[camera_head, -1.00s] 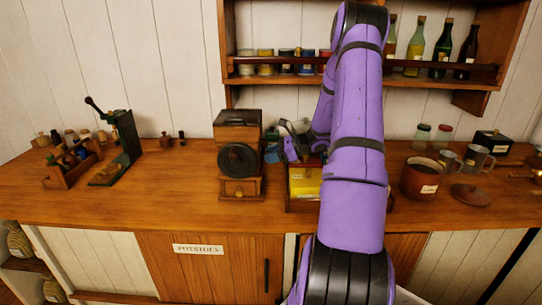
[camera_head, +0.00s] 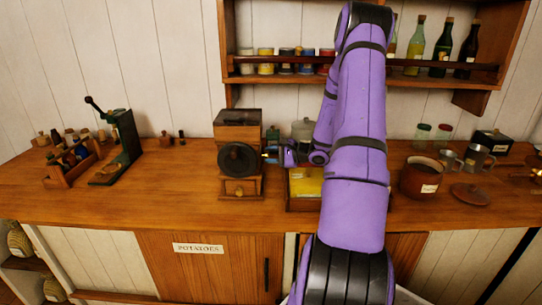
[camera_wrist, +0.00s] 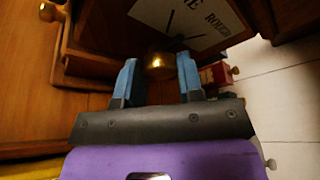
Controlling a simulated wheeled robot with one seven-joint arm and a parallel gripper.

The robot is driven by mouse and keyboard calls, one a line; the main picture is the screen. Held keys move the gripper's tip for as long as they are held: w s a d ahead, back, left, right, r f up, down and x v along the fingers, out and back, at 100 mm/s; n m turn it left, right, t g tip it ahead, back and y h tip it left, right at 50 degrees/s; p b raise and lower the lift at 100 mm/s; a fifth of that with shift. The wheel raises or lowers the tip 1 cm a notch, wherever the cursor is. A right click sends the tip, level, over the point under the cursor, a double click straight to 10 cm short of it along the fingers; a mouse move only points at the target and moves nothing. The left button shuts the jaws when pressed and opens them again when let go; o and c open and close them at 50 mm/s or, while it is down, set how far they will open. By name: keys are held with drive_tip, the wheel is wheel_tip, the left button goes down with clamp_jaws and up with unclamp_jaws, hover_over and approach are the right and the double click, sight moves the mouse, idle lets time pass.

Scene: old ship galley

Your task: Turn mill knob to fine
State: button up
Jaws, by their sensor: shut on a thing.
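The wooden mill (camera_head: 240,117) stands on the counter, with a dark round wheel on its front and a small drawer below. My gripper (camera_head: 270,154) is at the mill's right side, level with the wheel. In the wrist view, the brass mill knob (camera_wrist: 157,66) sits between the two blue fingers of my gripper (camera_wrist: 157,75), which is shut on it. A cream dial plate (camera_wrist: 190,18) lies just beyond the knob, with dark lines, the word "ROUGH" and a partly cut-off word ending in "E". The pointer setting cannot be told clearly.
A wooden box with yellow contents (camera_head: 306,182) stands just right of the mill, partly behind my arm. A brown pot (camera_head: 420,180) and mugs are farther right. A green device (camera_head: 124,140) stands at left.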

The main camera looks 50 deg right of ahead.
drive_tip(key=shift+f+n+t+h, duration=0.1)
drive_tip(key=shift+n+t+h, duration=0.25)
drive_tip(key=shift+n, duration=0.35)
drive_tip(key=o, duration=0.9)
drive_tip(key=shift+r, duration=0.25)
drive_tip(key=shift+o, duration=0.4)
wheel_tip(320, 180, up, 4)
drive_tip(key=shift+f, duration=0.25)
drive_tip(key=s+a, duration=0.2)
drive_tip(key=s, duration=0.2)
drive_tip(key=s+a, duration=0.3)
drive_tip(key=s, duration=0.2)
drive_tip(key=s+a+r, duration=0.1)
drive_tip(key=s+a, duration=0.2)
drive_tip(key=s, duration=0.1)
drive_tip(key=shift+s+a, duration=0.2)
drive_tip(key=shift+s, duration=0.15)
drive_tip(key=shift+c, duration=0.3)
